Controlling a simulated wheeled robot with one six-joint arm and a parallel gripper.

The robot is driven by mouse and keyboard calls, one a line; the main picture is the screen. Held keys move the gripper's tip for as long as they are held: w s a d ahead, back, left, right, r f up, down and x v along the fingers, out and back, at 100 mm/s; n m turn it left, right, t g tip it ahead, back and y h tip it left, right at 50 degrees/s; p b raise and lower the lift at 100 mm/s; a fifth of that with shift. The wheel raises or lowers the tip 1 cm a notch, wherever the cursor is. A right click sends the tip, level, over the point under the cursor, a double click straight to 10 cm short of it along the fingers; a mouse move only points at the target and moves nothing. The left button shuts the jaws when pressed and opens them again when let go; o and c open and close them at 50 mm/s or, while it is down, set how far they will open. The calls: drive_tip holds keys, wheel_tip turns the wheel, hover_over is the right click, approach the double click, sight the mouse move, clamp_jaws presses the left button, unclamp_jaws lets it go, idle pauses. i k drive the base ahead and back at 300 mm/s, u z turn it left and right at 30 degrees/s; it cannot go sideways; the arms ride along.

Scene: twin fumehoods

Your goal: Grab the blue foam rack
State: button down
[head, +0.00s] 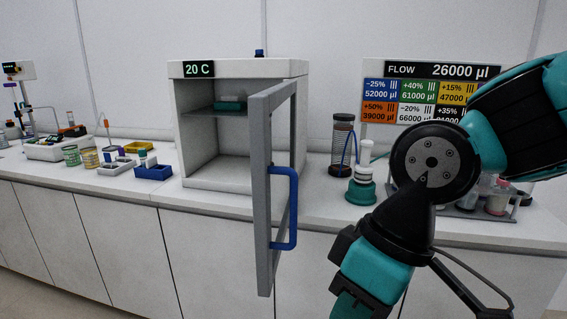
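A small blue rack (153,172) sits on the bench left of the white chamber in the head view, with a vial or tube standing at its back left. It looks like the blue foam rack, but its material is too small to tell. A teal block (230,104) lies on the shelf inside the chamber. My arm crosses the right side of the view and bends down to the lower edge. My gripper's fingertips do not show, and my arm is well to the right of the blue rack.
The white chamber (240,69) reads 20 C. Its door (259,200) stands open towards me, with a blue handle (284,208). A teal-based device (361,192) and a coiled column (342,146) stand to its right. Pale trays, jars and a yellow rack (138,147) surround the blue rack.

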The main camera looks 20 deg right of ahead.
sight(154, 171)
drive_tip(key=u, duration=0.05)
drive_tip(key=k, duration=0.45)
drive_tip(key=u, duration=0.55)
drive_tip(key=i, duration=0.5)
drive_tip(key=u, duration=0.95)
drive_tip(key=i, duration=1.65)
drive_tip(key=u, duration=0.25)
drive_tip(key=i, duration=1.6)
drive_tip(key=z, duration=1.35)
drive_tip(key=i, duration=1.2)
drive_tip(key=z, duration=0.85)
